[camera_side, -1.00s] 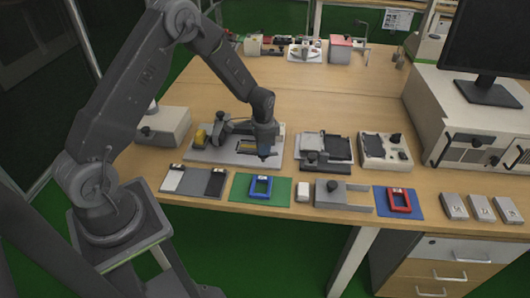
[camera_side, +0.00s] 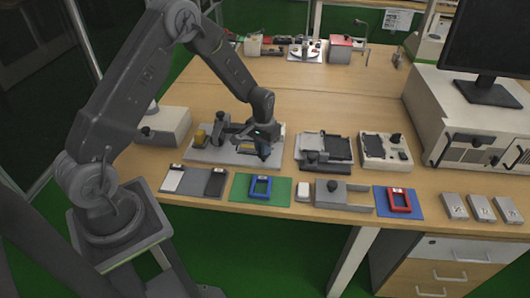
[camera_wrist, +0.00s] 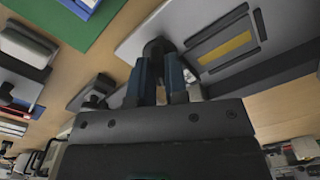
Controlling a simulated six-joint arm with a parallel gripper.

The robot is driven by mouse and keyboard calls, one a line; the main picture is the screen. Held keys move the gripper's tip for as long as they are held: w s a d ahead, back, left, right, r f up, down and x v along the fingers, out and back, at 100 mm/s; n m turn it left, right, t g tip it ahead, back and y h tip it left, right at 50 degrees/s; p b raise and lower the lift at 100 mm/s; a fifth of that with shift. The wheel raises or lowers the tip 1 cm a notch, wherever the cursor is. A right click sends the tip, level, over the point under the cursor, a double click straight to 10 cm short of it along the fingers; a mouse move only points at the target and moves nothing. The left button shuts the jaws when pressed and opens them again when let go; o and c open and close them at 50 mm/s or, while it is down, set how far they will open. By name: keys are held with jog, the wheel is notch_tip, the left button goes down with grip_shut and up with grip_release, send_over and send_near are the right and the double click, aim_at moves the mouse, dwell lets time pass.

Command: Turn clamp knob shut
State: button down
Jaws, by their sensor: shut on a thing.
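The clamp fixture is a light grey base plate (camera_side: 200,157) on the wooden table, with a dark clamp and a yellow strip on it. The strip (camera_wrist: 226,48) also shows in the wrist view. My gripper (camera_side: 264,154) is low over the right end of this fixture. In the wrist view my gripper (camera_wrist: 165,68) has its two blue-grey fingers closed on the dark round clamp knob (camera_wrist: 157,46). The fingers cover part of the knob, and the side view hides it behind my gripper. I cannot tell how far the knob is turned.
A grey fixture with a dark plate (camera_side: 338,147) and a white box with a black knob (camera_side: 372,158) stand to the right. In front are a green mat (camera_side: 240,188) with a blue frame (camera_side: 261,186) and a blue mat (camera_side: 380,203) with a red frame (camera_side: 399,199).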

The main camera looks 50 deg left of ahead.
jog(key=n, duration=0.6)
jog(key=shift+s+f, duration=0.1)
jog(key=shift+f, duration=0.1)
jog(key=c, duration=1.3)
grip_release()
jog(key=shift+r, duration=0.1)
jog(key=shift+r, duration=2.3)
